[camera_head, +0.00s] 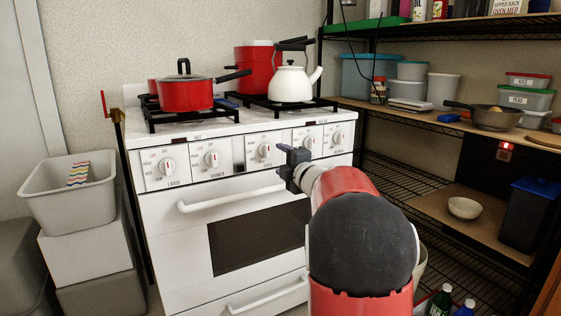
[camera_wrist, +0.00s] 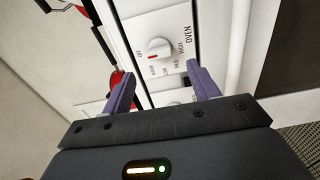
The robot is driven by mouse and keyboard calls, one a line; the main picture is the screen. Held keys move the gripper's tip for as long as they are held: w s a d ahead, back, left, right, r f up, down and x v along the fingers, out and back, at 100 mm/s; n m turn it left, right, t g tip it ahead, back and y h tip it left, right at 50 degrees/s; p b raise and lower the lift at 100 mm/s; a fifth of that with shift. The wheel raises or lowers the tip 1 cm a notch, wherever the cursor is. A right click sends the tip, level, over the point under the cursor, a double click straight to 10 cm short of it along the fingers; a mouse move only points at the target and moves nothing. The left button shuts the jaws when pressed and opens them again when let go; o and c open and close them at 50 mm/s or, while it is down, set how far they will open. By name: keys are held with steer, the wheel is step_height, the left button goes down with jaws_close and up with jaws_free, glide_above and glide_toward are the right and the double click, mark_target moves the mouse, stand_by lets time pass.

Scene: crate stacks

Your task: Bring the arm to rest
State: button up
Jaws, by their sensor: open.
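My gripper (camera_head: 291,160) is at the end of my outstretched arm, in front of the stove's control panel (camera_head: 236,155). In the wrist view my gripper (camera_wrist: 160,90) shows two purple-grey fingers set apart, with nothing between them. Beyond the fingers is a white oven knob (camera_wrist: 158,47) with a red mark. The fingers appear apart from the knob, but the exact gap is hard to tell. The white stove (camera_head: 165,215) stands ahead, with its oven door (camera_head: 260,240) shut.
A red pot (camera_head: 186,94) and a white kettle (camera_head: 291,84) stand on the burners. A grey bin (camera_head: 70,200) sits on stacked crates at left. A black wire shelf (camera_head: 385,170) with containers, a pan (camera_head: 490,117) and a bowl (camera_head: 464,208) fills the right.

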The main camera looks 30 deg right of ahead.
stand_by(0.3)
steer(key=s+a+m+g+h, duration=0.4)
steer(key=s+a+m+h, duration=0.15)
steer(key=s+m, duration=0.6)
steer(key=s+a+f+m+g+y, duration=0.1)
steer(key=s+a+f+m+g, duration=0.1)
steer(key=s+a+f, duration=0.3)
steer(key=s+a+f+m+g+y, duration=0.2)
steer(key=s+a+f, duration=0.3)
steer(key=s, duration=0.8)
steer(key=s+a+f+m+g+y, duration=0.2)
steer(key=s+a+f+g, duration=0.2)
steer(key=s, duration=0.5)
steer(key=shift+a+f+m, duration=0.35)
steer(key=shift+a+f, duration=0.45)
steer(key=shift+a, duration=0.35)
